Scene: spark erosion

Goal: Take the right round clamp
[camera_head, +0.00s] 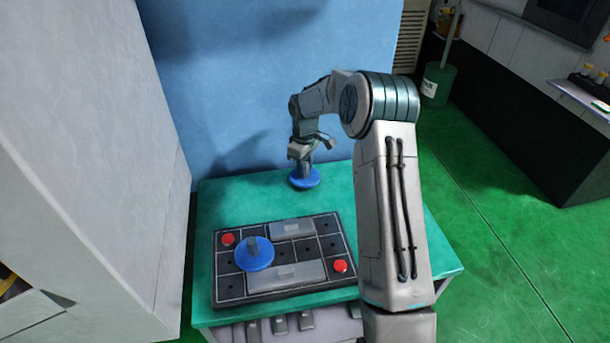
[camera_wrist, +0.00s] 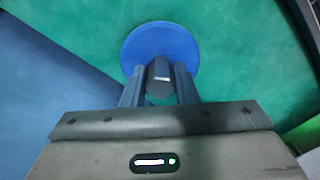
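One round clamp (camera_head: 304,179), a blue disc with a grey upright post, stands on the green table top at the back, near the blue wall. In the wrist view its blue disc (camera_wrist: 160,40) and dark grey post show ahead of my gripper (camera_wrist: 160,78). My gripper (camera_head: 303,160) points down over this clamp, with one finger on each side of the post. I cannot tell whether the fingers press on it. The disc seems to rest on the table. A second round clamp (camera_head: 254,256) stands upright on the black plate (camera_head: 230,287), towards the front left.
The black plate also carries two grey blocks (camera_head: 288,276) and two red round pieces (camera_head: 340,266). A pale cabinet (camera_head: 90,130) stands close on the left, and the blue wall (camera_head: 240,90) is right behind the table. Green floor (camera_head: 480,240) is free on the right.

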